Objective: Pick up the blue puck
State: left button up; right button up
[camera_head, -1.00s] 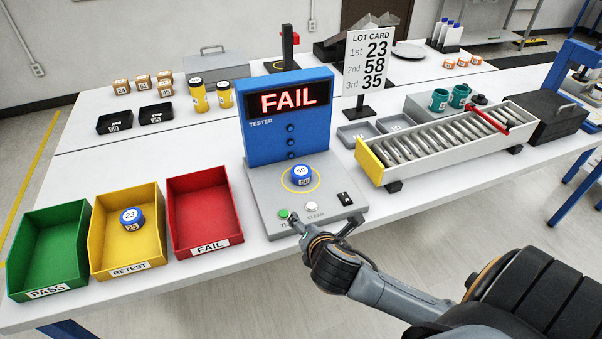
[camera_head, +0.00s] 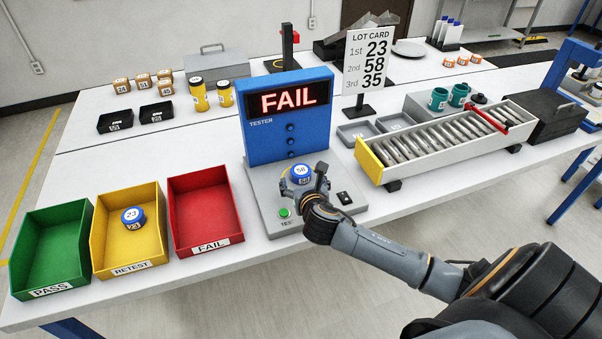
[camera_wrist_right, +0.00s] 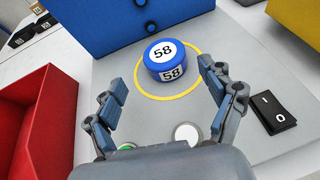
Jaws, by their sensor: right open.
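The blue puck marked 58 (camera_head: 301,173) sits on the grey plate of the blue tester (camera_head: 288,118), whose display reads FAIL. In the right wrist view the puck (camera_wrist_right: 170,61) stands inside the yellow ring, beyond my fingertips. My right gripper (camera_head: 308,190) is at the near side of the puck, in front of the tester. In the wrist view its two fingers (camera_wrist_right: 162,82) are spread wide with nothing between them. A second blue puck marked 23 (camera_head: 132,217) lies in the yellow RETEST bin (camera_head: 123,192). My left gripper is not in view.
The green PASS bin (camera_head: 87,245) and red FAIL bin (camera_head: 209,241) flank the RETEST bin. A black rocker switch (camera_wrist_right: 273,113) and a white button (camera_wrist_right: 187,134) are on the tester plate. A roller conveyor (camera_head: 372,166) stands to the right. The lot card (camera_head: 366,65) stands behind.

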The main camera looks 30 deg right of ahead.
aim_at(303, 176)
jog(key=x, duration=0.2)
jog(key=p+x, duration=0.1)
jog(key=x, duration=0.2)
jog(key=shift+s+d+f, duration=0.1)
jog(key=shift+s+d, duration=0.05)
jog(key=shift+d, duration=0.15)
jog(key=c, duration=1.4)
